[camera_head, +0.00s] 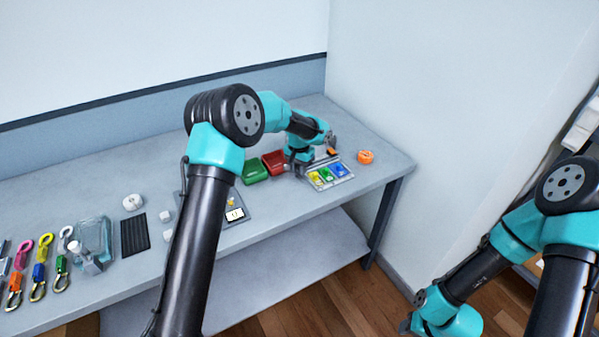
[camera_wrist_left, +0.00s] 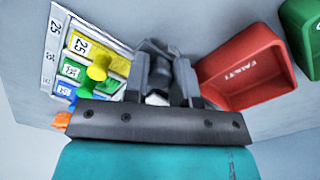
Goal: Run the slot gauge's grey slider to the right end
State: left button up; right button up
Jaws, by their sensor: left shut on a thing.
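The slot gauge (camera_head: 345,179) is a pale plate with yellow, green and blue pieces, near the right end of the bench. In the left wrist view the gauge (camera_wrist_left: 52,62) is at upper left, with numbered labels and round knobs. My left gripper (camera_head: 298,166) is low at the gauge's left end, between it and the red bin. In the left wrist view its dark fingers (camera_wrist_left: 158,78) are closed on a small pale grey piece (camera_wrist_left: 156,99), seemingly the grey slider. The fingers hide most of that piece and its track. My right gripper is out of view.
A red bin (camera_head: 273,160) and a green bin (camera_head: 254,172) stand just left of the left gripper. An orange round item (camera_head: 365,157) lies right of the gauge. Coloured straps with hooks (camera_head: 40,270) lie at the far left.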

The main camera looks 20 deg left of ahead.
aim_at(338, 160)
pick_arm(q)
jog(key=shift+w, duration=0.1)
jog(key=shift+w+d, duration=5.8)
jog(key=shift+d, duration=0.1)
jog(key=o, duration=0.6)
jog(key=shift+d, duration=0.1)
jog(key=shift+c, duration=0.2)
jog(key=shift+r, duration=0.1)
jog(key=shift+r, duration=2.9)
